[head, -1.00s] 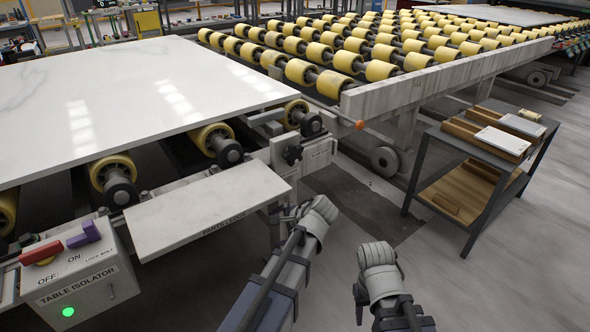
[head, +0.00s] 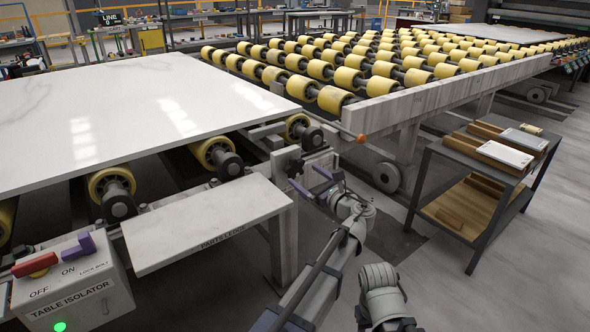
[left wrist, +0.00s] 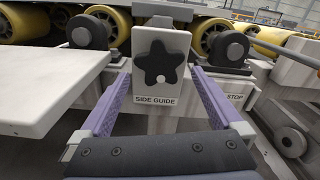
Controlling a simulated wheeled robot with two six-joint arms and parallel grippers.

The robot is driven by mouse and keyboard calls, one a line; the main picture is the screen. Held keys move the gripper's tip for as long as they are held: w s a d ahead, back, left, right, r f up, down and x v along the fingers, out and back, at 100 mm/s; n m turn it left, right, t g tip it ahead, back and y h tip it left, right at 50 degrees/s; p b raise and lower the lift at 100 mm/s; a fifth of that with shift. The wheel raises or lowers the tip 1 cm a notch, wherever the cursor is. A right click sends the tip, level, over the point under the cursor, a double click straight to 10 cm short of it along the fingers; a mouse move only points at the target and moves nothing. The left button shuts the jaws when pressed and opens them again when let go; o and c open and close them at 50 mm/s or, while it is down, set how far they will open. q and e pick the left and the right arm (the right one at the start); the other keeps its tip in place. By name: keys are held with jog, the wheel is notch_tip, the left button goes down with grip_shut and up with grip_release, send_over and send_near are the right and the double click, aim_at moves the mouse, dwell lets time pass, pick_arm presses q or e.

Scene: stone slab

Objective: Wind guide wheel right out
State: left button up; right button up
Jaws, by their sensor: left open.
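The guide wheel is a dark star-shaped knob (left wrist: 160,63) on a pale block marked SIDE GUIDE (left wrist: 156,100), centred in the left wrist view. In the head view the knob (head: 294,167) is small, at the near right corner of the roller table. My left gripper (head: 311,182) is open in front of it. In the left wrist view its purple fingers (left wrist: 160,84) spread to either side of the block, with the knob between and beyond them, apart from both. My right arm shows at the bottom of the head view, but its gripper does not.
A white parts ledge (head: 205,222) lies just left of the gripper. The table isolator box (head: 75,285) stands at lower left. A white slab (head: 130,115) lies on yellow rollers. A STOP bracket (left wrist: 232,92) sits right of the knob. A dark trolley (head: 440,165) stands right; floor between is clear.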

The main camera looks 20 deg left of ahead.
aim_at(297, 169)
pick_arm(q)
jog(key=x, duration=0.6)
jog(key=shift+a, duration=0.1)
jog(key=shift+c, duration=0.3)
jog(key=c, duration=0.9)
